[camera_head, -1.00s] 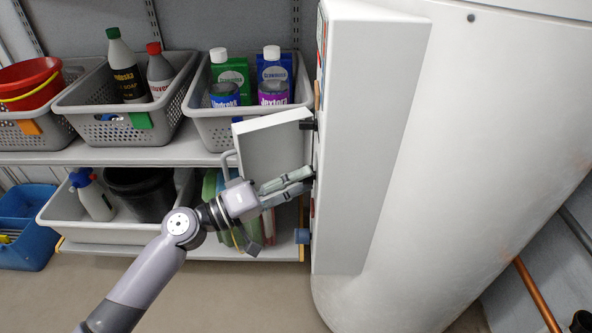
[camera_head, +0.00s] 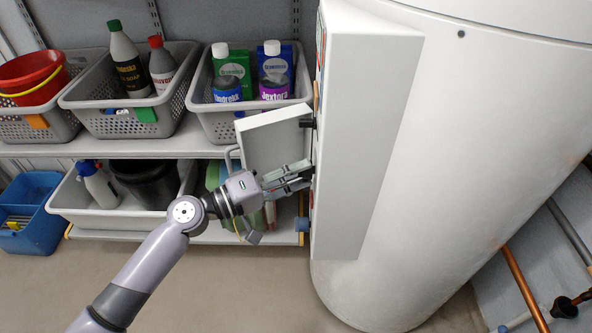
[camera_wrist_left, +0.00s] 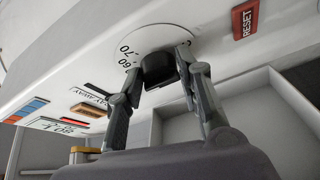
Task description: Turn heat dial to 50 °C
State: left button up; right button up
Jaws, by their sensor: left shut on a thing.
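The heat dial is a black knob (camera_wrist_left: 158,68) on a white round scale (camera_wrist_left: 165,38) in the left wrist view. The numbers 60 and 70 show at the scale's left side; the rest of the scale and the knob's pointer are hidden or unclear. My left gripper (camera_wrist_left: 160,80) is shut on the knob, one finger on each side. In the head view my left gripper (camera_head: 290,178) reaches the left side of the white control box (camera_head: 365,140), and the dial is hidden there. My right gripper is not in view.
A red RESET button (camera_wrist_left: 246,18) sits right of the dial. An open panel door (camera_head: 275,142) stands just above my gripper in the head view. A big white tank (camera_head: 480,130) is behind the box. Shelves with grey baskets (camera_head: 135,125) stand at left.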

pick_arm(q)
jog(key=shift+r, duration=0.15)
jog(key=o, duration=1.1)
jog(key=v, duration=1.2)
